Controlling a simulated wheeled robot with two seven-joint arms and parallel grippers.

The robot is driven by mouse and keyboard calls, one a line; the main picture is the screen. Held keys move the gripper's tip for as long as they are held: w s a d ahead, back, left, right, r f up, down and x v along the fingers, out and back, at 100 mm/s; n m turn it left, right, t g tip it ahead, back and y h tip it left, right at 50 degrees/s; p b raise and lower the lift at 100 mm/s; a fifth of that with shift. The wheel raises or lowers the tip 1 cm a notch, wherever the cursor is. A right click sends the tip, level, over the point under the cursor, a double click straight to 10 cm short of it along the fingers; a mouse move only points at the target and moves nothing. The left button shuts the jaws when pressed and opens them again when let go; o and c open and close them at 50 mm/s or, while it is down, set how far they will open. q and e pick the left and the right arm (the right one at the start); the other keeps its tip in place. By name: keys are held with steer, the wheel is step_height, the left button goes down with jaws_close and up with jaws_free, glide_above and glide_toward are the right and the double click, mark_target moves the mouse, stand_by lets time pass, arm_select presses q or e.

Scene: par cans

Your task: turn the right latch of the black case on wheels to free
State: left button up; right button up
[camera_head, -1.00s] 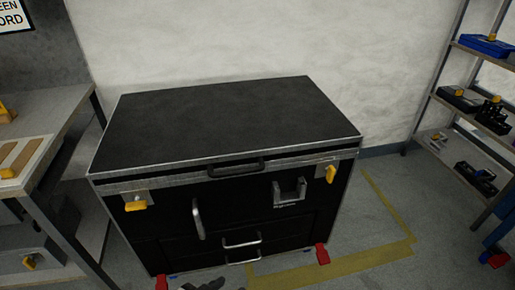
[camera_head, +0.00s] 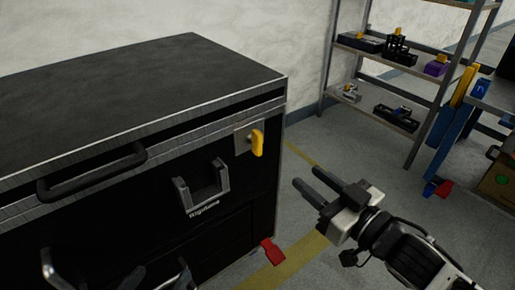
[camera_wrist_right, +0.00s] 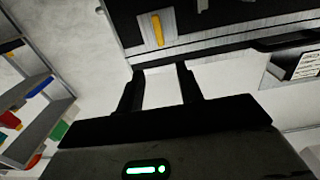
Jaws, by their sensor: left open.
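The black case (camera_head: 150,85) stands at the left in the head view, lid closed. Its right latch is a yellow tab (camera_head: 257,143) on a metal plate near the front right corner, pointing roughly upright. The tab also shows in the right wrist view (camera_wrist_right: 157,30), beyond the fingers. My right gripper (camera_head: 308,177) is open and empty, to the right of the latch and lower in the picture, apart from the case. Its spread fingers show in the right wrist view (camera_wrist_right: 158,72).
A dark handle (camera_head: 92,174) and a grey bracket (camera_head: 201,187) stick out of the case front. A red piece (camera_head: 273,251) is at the foot of the case. Shelves (camera_head: 385,55) stand at the back right. Floor is clear between case and shelves.

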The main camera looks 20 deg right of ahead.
mark_target(261, 139)
steer(key=b+x, duration=0.2)
steer(key=x, duration=1.3)
steer(key=shift+b, duration=0.3)
steer(key=shift+w+a, duration=0.1)
steer(key=shift+w, duration=0.2)
arm_select(q)
steer(key=shift+w+d+r+n+t+h, duration=0.15)
steer(key=shift+d+r+n+t+h, duration=0.35)
steer(key=shift+r+h, duration=0.15)
arm_select(e)
jaws_close()
